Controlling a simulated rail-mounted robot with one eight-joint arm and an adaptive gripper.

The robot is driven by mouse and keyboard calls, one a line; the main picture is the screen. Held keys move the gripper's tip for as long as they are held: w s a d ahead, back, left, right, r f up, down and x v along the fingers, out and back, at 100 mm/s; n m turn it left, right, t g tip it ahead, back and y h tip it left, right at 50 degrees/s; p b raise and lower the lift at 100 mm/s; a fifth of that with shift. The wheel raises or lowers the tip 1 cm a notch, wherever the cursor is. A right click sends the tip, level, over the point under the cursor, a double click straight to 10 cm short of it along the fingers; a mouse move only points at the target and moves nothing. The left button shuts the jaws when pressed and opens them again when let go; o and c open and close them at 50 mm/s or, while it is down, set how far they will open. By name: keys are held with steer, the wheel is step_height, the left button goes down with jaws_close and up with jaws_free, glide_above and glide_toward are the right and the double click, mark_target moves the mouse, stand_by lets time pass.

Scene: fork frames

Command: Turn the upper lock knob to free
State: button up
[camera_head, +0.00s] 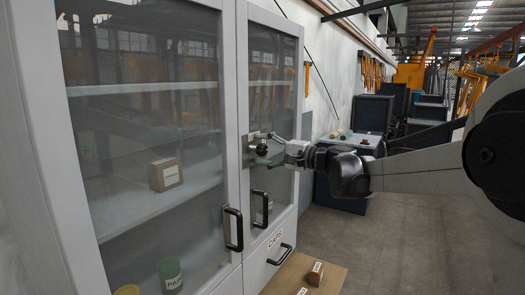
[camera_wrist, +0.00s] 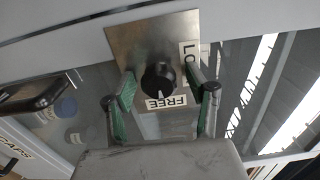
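The black round lock knob (camera_wrist: 160,77) sits on a bare metal plate (camera_wrist: 125,42) on the cabinet front. A FREE label (camera_wrist: 166,103) is below it in the wrist view, and a partly hidden label starting "LO" (camera_wrist: 187,50) is to its upper right. A thin pale mark on the knob seems to point down towards FREE. My gripper (camera_wrist: 160,73) is open, with one green-padded finger on each side of the knob and visible gaps between. In the head view, my gripper (camera_head: 260,150) reaches the right door, and the knob (camera_head: 261,149) shows dark between its fingers.
The glass-door cabinet (camera_head: 228,120) has black handles (camera_head: 233,229) below the knob and a drawer labelled CAPS (camera_head: 275,238). A box (camera_head: 166,174) and jars (camera_head: 170,274) stand inside. Small blocks (camera_head: 315,273) lie on a brown board (camera_head: 330,277). Floor to the right is clear.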

steer(key=v, duration=1.2)
steer(key=s+a+f+n+g+h, duration=0.1)
steer(key=s+f+h, duration=0.25)
steer(key=s, duration=0.45)
steer(key=s+d+f+n+h, duration=0.1)
steer(key=s+d+f+h, duration=0.3)
steer(key=s, duration=0.5)
steer(key=s+d+f+n+h, duration=0.2)
steer(key=s+d+f+h, duration=0.2)
steer(key=s+f, duration=0.4)
steer(key=s+d+f+n+h, duration=0.2)
steer(key=s+d+f+h, duration=0.2)
steer(key=s, duration=0.8)
step_height(320, 180, down, 2)
steer(key=shift+d+f+g, duration=0.15)
steer(key=shift+d+g, duration=0.15)
steer(key=shift+d, duration=0.45)
